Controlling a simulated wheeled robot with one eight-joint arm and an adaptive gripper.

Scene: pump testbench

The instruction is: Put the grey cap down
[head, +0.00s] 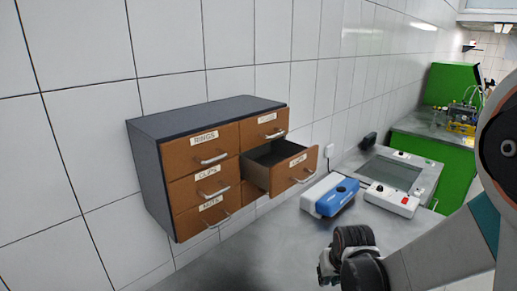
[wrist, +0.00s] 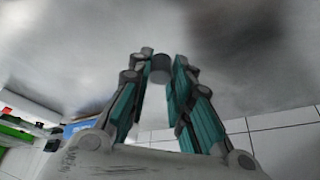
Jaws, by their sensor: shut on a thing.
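The grey cap (wrist: 160,68) is a small dark grey cylinder between the fingertips of my gripper (wrist: 163,60) in the wrist view. The two fingers are closed on it from both sides. The blurred grey worktop lies beyond the cap; I cannot tell how large the gap to it is. In the head view my gripper (head: 326,266) is low, right of centre, over the grey worktop (head: 270,245). The cap cannot be made out there.
A wall-side drawer cabinet (head: 152,175) has one right-hand drawer (head: 283,168) pulled out. A blue-and-white device (head: 336,197) and a white box with a red switch (head: 391,199) stand behind my gripper. The worktop left of my gripper is clear.

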